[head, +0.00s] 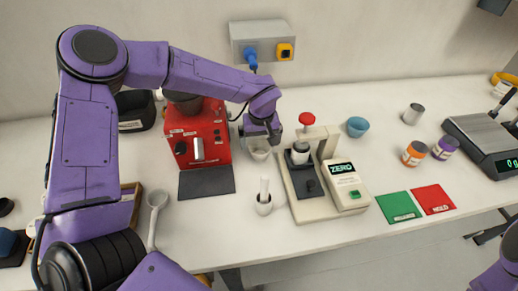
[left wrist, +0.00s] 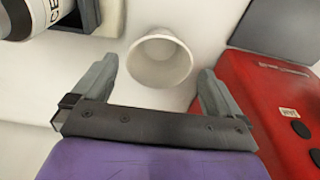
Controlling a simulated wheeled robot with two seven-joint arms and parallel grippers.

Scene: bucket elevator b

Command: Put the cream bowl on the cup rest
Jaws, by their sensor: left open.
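The cream bowl (head: 259,153) stands on the white counter between the red machine and the beige press, partly hidden by my left gripper (head: 264,132) just above it. In the left wrist view the bowl (left wrist: 160,61) shows its round mouth between and beyond my left gripper's two fingers (left wrist: 158,78). The fingers are apart and nothing is held; I cannot tell how far they are above the bowl. No part is legibly marked as the cup rest; a dark plate (head: 303,184) lies on the base of the press. My right gripper is not in view.
The red machine (head: 196,140) stands close left of the bowl, with a dark mat (head: 207,182) before it. The beige press (head: 330,205) with a red knob is close right. A blue bowl (head: 357,126) is farther right.

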